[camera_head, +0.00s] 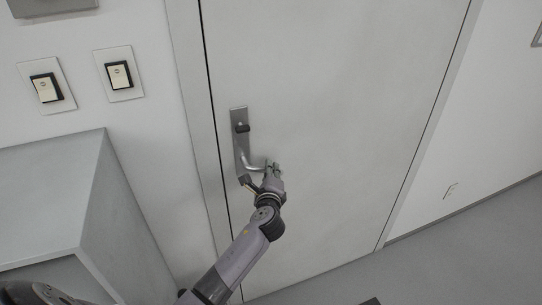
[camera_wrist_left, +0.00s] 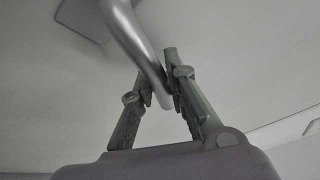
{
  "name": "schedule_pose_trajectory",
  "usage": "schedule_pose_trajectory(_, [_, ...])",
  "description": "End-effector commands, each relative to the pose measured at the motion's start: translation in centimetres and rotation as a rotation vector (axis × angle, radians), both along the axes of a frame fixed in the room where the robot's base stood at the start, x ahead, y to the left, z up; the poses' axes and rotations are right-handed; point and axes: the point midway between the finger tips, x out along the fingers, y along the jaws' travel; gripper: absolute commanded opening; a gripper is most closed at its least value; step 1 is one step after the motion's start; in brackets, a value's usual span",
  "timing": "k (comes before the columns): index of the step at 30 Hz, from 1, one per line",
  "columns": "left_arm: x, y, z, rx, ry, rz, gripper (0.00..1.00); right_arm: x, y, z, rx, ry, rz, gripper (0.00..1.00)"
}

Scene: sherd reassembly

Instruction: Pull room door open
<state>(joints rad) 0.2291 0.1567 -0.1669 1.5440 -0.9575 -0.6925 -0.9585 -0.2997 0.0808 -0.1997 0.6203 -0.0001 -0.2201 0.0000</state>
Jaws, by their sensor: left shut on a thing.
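A plain light grey room door (camera_head: 330,110) fills the middle of the head view and looks closed in its frame. Its metal lever handle (camera_head: 252,163) sits on an upright plate near the door's left edge, with a dark knob above the lever. My left gripper (camera_head: 270,167) is at the free end of the lever. In the left wrist view the curved handle (camera_wrist_left: 137,45) comes down between the two fingers of the left gripper (camera_wrist_left: 160,90), which are shut on its end. My right gripper is in neither view.
A grey cabinet (camera_head: 60,205) stands to the left of the door. Two light switches (camera_head: 46,87) are on the wall above it. Grey floor (camera_head: 440,255) lies open at the lower right.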

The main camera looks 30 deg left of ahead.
Motion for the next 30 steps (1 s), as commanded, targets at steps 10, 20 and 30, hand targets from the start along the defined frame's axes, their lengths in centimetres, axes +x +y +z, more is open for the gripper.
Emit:
schedule_pose_trajectory(10, [-0.5,0.5,-1.1,0.130,0.148,0.000,0.00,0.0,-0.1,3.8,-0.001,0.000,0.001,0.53])
schedule_pose_trajectory(20, [-0.7,0.6,-1.7,0.167,0.190,0.000,0.00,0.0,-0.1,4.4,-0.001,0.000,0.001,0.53])
schedule_pose_trajectory(30, [-0.7,0.6,-1.8,0.167,0.190,0.000,0.00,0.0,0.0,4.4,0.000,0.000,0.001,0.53])
